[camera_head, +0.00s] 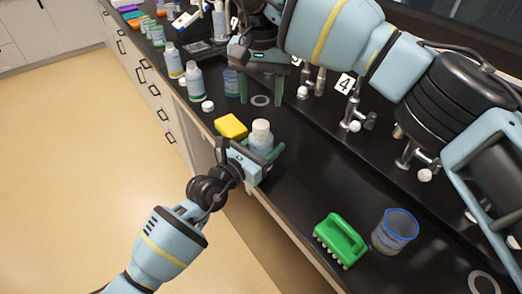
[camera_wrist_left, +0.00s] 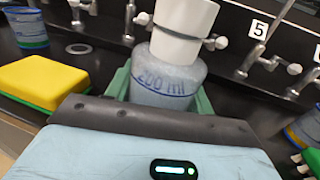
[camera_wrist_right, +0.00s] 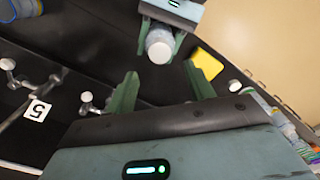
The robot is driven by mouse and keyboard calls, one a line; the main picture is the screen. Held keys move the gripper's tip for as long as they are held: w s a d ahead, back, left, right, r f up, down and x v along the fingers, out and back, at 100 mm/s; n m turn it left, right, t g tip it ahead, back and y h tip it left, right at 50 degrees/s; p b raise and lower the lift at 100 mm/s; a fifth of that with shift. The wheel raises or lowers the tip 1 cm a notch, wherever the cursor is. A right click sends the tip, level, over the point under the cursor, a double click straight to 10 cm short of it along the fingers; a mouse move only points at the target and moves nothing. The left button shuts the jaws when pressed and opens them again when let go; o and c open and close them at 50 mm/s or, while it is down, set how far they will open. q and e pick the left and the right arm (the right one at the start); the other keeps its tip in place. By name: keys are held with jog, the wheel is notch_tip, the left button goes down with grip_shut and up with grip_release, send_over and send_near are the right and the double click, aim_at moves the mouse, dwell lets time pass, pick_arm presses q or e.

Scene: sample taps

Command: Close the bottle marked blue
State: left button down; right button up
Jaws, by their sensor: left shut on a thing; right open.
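A bottle (camera_head: 260,146) with a white cap-like top stands upright at the bench's front edge. In the left wrist view the bottle (camera_wrist_left: 165,72) is translucent with blue "200 ml" print. My left gripper (camera_head: 262,152) is shut around its body. The white top (camera_wrist_right: 159,50) shows from above in the right wrist view; whether it is screwed tight I cannot tell. My right gripper (camera_head: 262,88) is open and empty, fingers pointing down, beyond the bottle and apart from it. Its fingers also show in the right wrist view (camera_wrist_right: 160,80).
A yellow sponge (camera_head: 231,126) lies beside the held bottle. Other bottles (camera_head: 194,82), a loose white cap (camera_head: 208,106) and a blue-rimmed cup (camera_head: 231,83) stand further back. A green brush (camera_head: 340,240) and a blue-rimmed beaker (camera_head: 394,232) are at front right. Taps (camera_head: 352,115) line the back.

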aim_at(261, 124)
jog(key=shift+f, duration=3.6)
